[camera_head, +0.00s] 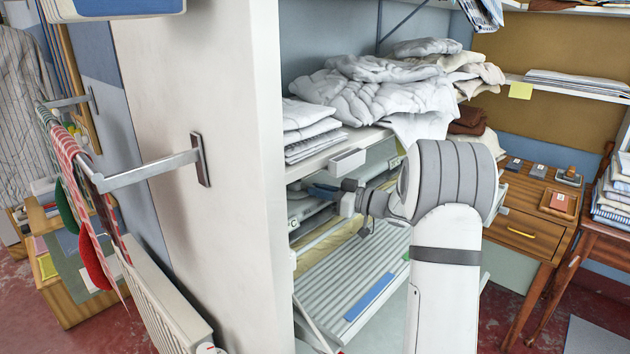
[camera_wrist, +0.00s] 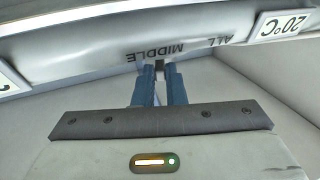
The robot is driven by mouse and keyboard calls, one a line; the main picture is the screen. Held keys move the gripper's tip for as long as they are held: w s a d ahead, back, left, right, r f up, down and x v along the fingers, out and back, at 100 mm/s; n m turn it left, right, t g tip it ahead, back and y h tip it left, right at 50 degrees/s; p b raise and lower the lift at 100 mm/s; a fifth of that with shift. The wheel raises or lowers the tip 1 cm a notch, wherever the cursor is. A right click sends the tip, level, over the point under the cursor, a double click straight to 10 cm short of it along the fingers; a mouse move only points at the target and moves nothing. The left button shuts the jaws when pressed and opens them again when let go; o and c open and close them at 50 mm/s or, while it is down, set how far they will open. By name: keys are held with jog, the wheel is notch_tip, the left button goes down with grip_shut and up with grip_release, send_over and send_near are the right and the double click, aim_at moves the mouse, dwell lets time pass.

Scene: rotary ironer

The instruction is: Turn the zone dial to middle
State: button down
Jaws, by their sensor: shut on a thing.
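In the wrist view, my gripper (camera_wrist: 160,72) has two blue fingers pointing up at the pale ironer panel (camera_wrist: 95,52). They are shut on a small dark piece, the zone dial (camera_wrist: 159,66), which shows only as a sliver between the fingertips. The words "MIDDLE" and "ALL" appear upside down on the panel just above it. "MIDDLE" lies directly beyond the fingertips, and "ALL" is to the right. The dial's pointer is hidden, so I cannot tell its setting. In the head view, my gripper (camera_head: 322,190) reaches left under the shelf, and the dial is hidden.
A white shelf (camera_head: 325,160) with crumpled and folded linen (camera_head: 385,88) hangs close above my gripper. A tall white side panel (camera_head: 220,150) stands to the left. The slatted tray (camera_head: 350,280) lies below. A "20°C" label (camera_wrist: 283,25) is on the panel's right.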

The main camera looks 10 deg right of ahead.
jog(key=shift+w+d+n+g+y+p, duration=0.15)
jog(key=shift+w+n+g+y+p, duration=0.1)
jog(key=shift+n+g+y+p, duration=0.3)
jog(key=shift+w+d+n+g+y+p, duration=0.15)
jog(key=shift+w+n+g+y+p, duration=0.15)
jog(key=shift+g, duration=0.35)
jog(key=c, duration=1.5)
grip_release()
jog(key=v, duration=0.7)
jog(key=shift+s+d, duration=0.2)
jog(key=shift+d, duration=0.15)
